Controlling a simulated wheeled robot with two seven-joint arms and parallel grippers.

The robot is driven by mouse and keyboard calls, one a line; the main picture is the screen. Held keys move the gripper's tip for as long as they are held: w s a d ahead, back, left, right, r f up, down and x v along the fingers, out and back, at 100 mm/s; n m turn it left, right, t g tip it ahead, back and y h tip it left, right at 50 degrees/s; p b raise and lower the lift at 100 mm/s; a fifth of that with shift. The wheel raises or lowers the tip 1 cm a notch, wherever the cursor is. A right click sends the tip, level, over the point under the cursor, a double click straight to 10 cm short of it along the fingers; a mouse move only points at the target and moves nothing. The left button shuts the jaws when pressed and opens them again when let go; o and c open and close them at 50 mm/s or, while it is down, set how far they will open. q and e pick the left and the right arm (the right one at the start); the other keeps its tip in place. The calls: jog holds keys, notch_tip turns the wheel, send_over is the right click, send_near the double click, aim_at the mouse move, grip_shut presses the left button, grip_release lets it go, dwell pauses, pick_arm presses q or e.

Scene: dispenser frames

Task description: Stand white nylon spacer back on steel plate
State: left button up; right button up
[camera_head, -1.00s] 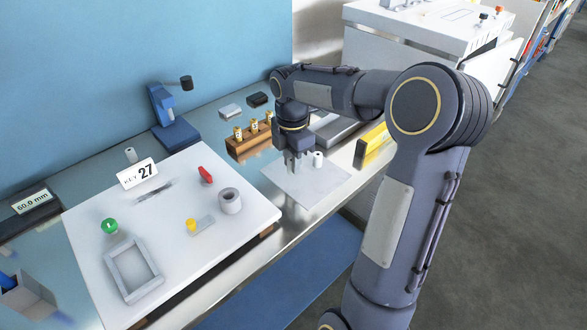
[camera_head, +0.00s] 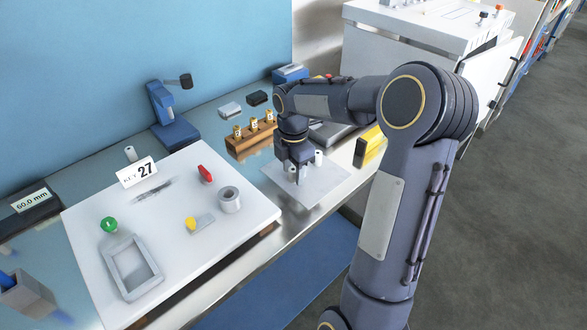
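A light square plate (camera_head: 322,186), which looks like the steel plate, lies on the counter near its front edge. My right gripper (camera_head: 293,178) points down over the plate's left part, its fingertips low and close to the surface. Pale shapes show at the fingers, but I cannot tell whether a part is held between them. A small white upright cylinder (camera_head: 318,158) shows just right of the gripper at the plate's far side. Another small white cylinder (camera_head: 130,154) stands on the counter behind the key sign. I cannot tell which is the nylon spacer. My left gripper is not in view.
A white board (camera_head: 165,240) to the left carries a grey ring (camera_head: 229,199), a frame (camera_head: 133,267) and small coloured parts.

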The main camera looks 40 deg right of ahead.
aim_at(293, 169)
notch_tip(293, 169, up, 12)
jog(key=s+a+f+m+t+y, duration=0.2)
jog(key=s+a+m, duration=0.6)
jog(key=s+m, duration=0.1)
jog(key=s+a+f+m+t+y, duration=0.1)
jog(key=s+a+f+m+t, duration=0.2)
jog(key=s+a+m, duration=0.5)
jog(key=s+m, duration=0.2)
jog(key=s, duration=0.2)
jog(key=shift+a+t+y+p, duration=0.3)
jog(key=shift+a+y+p, duration=0.1)
jog(key=shift+f, duration=0.1)
